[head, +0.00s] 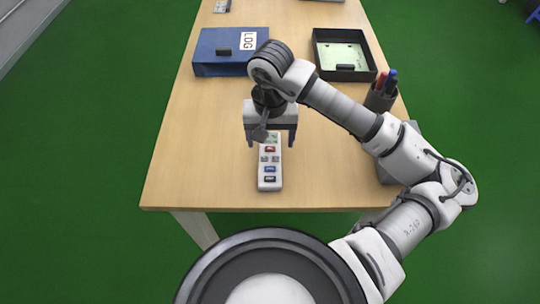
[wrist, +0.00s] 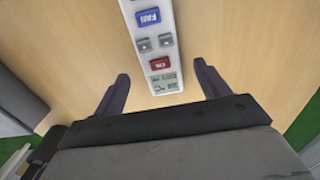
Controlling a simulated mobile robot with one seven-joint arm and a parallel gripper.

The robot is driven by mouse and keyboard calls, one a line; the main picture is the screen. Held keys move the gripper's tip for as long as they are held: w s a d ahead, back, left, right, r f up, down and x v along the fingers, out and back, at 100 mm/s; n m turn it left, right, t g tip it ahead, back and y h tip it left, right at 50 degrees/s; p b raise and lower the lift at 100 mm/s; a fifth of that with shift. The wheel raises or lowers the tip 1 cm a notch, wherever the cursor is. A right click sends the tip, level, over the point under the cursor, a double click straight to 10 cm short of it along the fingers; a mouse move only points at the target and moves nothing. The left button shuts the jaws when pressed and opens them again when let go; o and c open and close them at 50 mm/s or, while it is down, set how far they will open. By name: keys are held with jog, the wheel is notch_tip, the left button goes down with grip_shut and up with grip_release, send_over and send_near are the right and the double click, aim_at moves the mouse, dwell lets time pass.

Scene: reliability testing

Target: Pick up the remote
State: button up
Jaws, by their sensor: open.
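The remote (head: 269,175) is white with red, blue and grey buttons and a small display. It lies on the wooden table, lengthwise toward the table's near edge. In the head view my gripper (head: 270,141) is over its far end and hides part of it. In the wrist view the remote (wrist: 153,40) runs down from the top edge to its display end, which lies between the two fingers. My gripper (wrist: 160,82) is open, with one finger on each side of the remote and bare table showing between. I cannot tell the exact height of the fingertips.
A pen cup (head: 380,98) is near the right edge. Table left of the remote is clear.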

aim_at(270, 147)
jog(key=shift+f, duration=1.6)
jog(key=c, duration=1.2)
